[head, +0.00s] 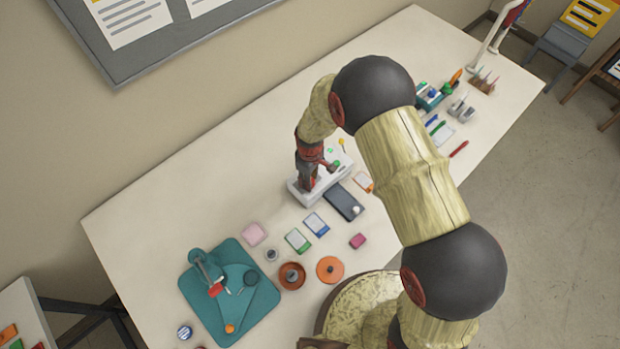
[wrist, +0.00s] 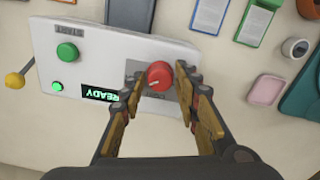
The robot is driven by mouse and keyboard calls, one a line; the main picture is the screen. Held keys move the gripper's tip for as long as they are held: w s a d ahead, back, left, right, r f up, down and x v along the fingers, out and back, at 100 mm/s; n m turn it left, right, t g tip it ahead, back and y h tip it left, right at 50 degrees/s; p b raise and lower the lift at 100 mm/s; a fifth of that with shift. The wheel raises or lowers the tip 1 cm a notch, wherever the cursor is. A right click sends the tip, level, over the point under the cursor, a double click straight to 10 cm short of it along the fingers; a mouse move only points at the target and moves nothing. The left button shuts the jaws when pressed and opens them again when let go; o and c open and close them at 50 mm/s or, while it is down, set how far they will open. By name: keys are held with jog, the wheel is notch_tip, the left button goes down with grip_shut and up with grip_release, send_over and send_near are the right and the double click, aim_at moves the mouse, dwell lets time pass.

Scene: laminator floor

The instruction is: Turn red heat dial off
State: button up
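The red heat dial (wrist: 160,75) is on the white laminator panel (wrist: 100,52) in the wrist view, with a pale mark near its lower edge. My gripper (wrist: 159,78) has one finger on each side of the dial, open around it. A small gap seems to show on each side; I cannot tell if either finger touches it. A label by the dial is partly hidden by the fingers. In the head view my gripper (head: 308,186) is over the white laminator (head: 325,182), and the dial is hidden behind it.
The panel has a green START button (wrist: 67,52), a lit green lamp (wrist: 57,87) and a READY display (wrist: 100,92). A yellow-knobbed lever (wrist: 14,80) stands at its side. A dark device (head: 344,202), cards and a teal mat (head: 255,318) lie nearby on the table.

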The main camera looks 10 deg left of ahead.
jog(key=c, duration=0.6)
jog(key=shift+c, duration=0.7)
jog(key=shift+n+b, duration=0.3)
jog(key=shift+n, duration=0.1)
jog(key=shift+f+n+b, duration=0.1)
jog(key=shift+n+b, duration=0.7)
jog(key=shift+n, duration=0.4)
jog(key=shift+n+b, duration=0.8)
jog(key=shift+n, duration=1)
jog(key=o, duration=1.2)
jog(key=shift+c, duration=0.2)
jog(key=shift+r, duration=0.2)
